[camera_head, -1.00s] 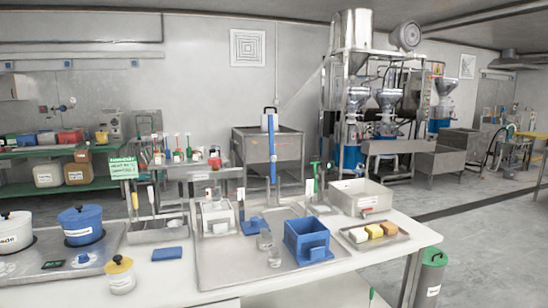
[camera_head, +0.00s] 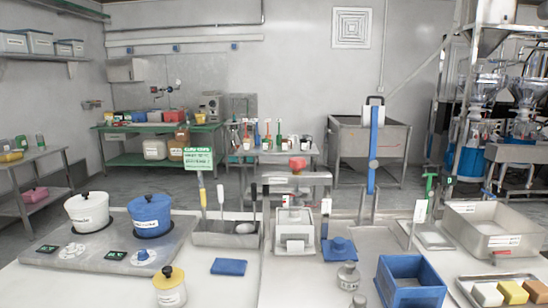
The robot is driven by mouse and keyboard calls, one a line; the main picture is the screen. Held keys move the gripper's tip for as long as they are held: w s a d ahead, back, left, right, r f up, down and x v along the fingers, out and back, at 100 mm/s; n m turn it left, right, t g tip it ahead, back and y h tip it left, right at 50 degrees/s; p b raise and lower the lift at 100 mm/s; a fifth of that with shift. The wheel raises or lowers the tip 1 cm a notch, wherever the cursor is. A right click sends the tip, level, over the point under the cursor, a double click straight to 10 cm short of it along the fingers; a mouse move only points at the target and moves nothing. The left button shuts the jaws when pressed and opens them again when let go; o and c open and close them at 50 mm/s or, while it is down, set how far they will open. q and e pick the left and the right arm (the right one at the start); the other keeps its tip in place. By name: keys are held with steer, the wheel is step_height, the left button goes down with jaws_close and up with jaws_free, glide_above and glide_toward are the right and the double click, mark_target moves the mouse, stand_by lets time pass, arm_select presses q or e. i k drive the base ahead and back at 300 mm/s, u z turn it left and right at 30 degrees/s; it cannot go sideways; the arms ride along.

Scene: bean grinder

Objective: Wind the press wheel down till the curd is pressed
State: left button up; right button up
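A small press stands on the steel tray of the white table, in the middle of the view. A red wheel or knob (camera_head: 298,164) sits at the top of its grey frame (camera_head: 290,180). A white box-like mould (camera_head: 295,230) stands beneath the frame. Its inside is too small to make out, and I cannot see any curd. Neither of my grippers is in view, so nothing of mine touches the wheel.
A blue pot (camera_head: 150,213) and a white pot (camera_head: 88,211) stand on a hob at left. A yellow-lidded jar (camera_head: 170,286), a blue sponge (camera_head: 229,267) and a blue open box (camera_head: 411,282) are near the front. A tall blue lever (camera_head: 374,150) rises right of the press.

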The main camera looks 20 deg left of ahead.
mark_target(297, 163)
steer(key=u, duration=0.65)
steer(key=i, duration=0.6)
steer(key=u, duration=0.75)
